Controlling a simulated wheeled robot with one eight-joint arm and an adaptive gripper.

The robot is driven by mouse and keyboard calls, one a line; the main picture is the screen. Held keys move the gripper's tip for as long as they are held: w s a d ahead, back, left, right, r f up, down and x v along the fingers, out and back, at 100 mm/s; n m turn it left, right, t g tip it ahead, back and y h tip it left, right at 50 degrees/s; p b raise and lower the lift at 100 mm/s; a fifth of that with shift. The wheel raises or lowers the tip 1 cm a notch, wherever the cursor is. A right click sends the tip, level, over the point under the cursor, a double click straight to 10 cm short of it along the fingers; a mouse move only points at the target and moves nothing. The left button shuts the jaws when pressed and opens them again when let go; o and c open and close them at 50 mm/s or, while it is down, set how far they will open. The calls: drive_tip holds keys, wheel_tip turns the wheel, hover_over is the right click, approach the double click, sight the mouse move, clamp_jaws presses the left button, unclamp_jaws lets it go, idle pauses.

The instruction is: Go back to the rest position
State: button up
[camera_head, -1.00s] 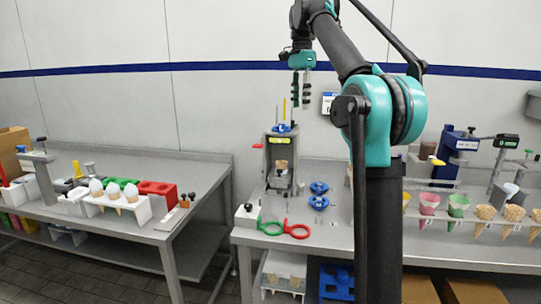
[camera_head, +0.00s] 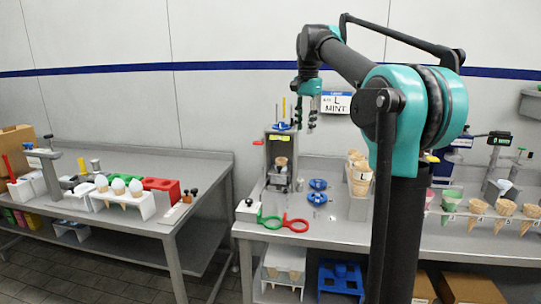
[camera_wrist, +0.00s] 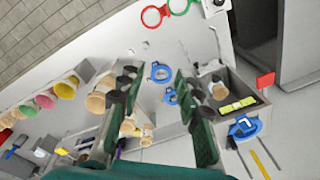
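My gripper (camera_head: 305,118) hangs in the air with its fingers pointing down, above the right-hand bench and in front of the wall. In the wrist view my gripper (camera_wrist: 160,98) shows two dark green fingers spread well apart with nothing held between them. The upper arm is raised and bent, with the gripper to the left of its teal joint. The arm hides part of the right-hand bench behind it.
A grey press stand (camera_head: 281,152) with a cone in it stands below and left of the gripper. Stacked cones (camera_head: 357,172) stand close to the arm. Green and red rings (camera_head: 283,222) lie at the bench front. A cone rack (camera_head: 128,205) is on the left bench.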

drive_tip(key=s+d+f+n+t, duration=0.15)
drive_tip(key=s+f, duration=0.25)
drive_tip(key=f, duration=0.4)
drive_tip(key=s+d+f+n, duration=0.2)
drive_tip(key=s+f, duration=0.1)
drive_tip(key=f, duration=0.4)
drive_tip(key=s+d+f+n, duration=0.15)
drive_tip(key=s+f, duration=0.25)
drive_tip(key=f, duration=0.4)
drive_tip(key=s+d+f+n+t, duration=0.2)
drive_tip(key=s+f+n, duration=0.2)
drive_tip(key=s+f, duration=1.4)
drive_tip(key=shift+s+d+n, duration=0.15)
drive_tip(key=shift+d+n, duration=0.15)
drive_tip(key=shift+n, duration=0.1)
